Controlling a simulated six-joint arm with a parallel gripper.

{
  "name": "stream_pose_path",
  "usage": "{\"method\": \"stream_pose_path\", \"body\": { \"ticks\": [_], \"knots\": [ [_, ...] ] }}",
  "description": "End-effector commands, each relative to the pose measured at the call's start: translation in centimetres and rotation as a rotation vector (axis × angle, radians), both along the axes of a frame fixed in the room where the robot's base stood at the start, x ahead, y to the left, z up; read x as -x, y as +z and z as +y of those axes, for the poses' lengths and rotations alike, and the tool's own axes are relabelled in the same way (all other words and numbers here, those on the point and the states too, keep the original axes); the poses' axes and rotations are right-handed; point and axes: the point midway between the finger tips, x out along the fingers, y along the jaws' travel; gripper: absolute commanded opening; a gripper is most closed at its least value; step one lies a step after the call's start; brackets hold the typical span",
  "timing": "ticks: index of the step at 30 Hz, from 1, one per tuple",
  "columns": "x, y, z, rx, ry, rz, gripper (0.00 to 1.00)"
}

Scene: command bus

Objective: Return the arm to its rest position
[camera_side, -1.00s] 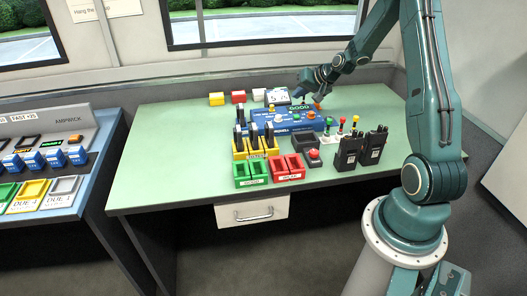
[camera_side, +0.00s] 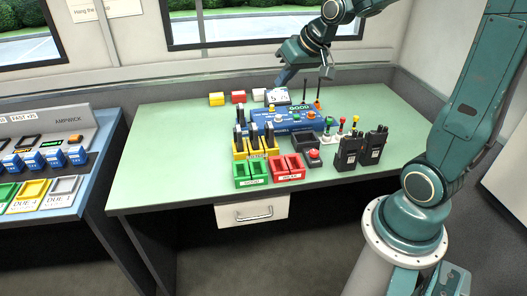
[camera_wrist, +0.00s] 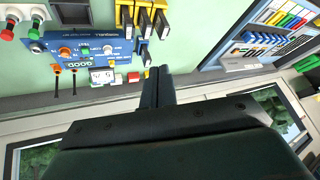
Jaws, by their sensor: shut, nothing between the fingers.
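My gripper (camera_side: 284,78) is in the air over the back of the green table (camera_side: 160,143), above the blue control panel (camera_side: 291,119). It is shut with nothing between its fingers. In the wrist view the two dark fingers (camera_wrist: 157,85) lie together, over the wall strip behind the table. The blue panel shows there at the upper left, apart from the fingers.
Black handheld radios (camera_side: 350,151) stand at the table's right. Yellow, red and white blocks (camera_side: 238,97) line the back. A second console (camera_side: 45,160) stands at the left. The windows (camera_side: 260,22) are behind.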

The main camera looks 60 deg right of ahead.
Motion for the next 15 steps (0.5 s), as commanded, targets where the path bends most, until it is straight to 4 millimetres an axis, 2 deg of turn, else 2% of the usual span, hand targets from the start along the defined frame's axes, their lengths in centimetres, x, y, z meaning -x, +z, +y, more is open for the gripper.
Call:
{"method": "stream_pose_path", "body": {
  "ticks": [1, 6, 15],
  "knots": [
    [0.9, 0.7, 1.1, 0.016, 0.023, 0.003, 0.00],
    [4.1, 2.1, 4.1, 0.056, 0.089, 0.027, 0.00],
    [10.5, 3.5, 7.9, 0.116, 0.191, 0.061, 0.00]
  ]
}}
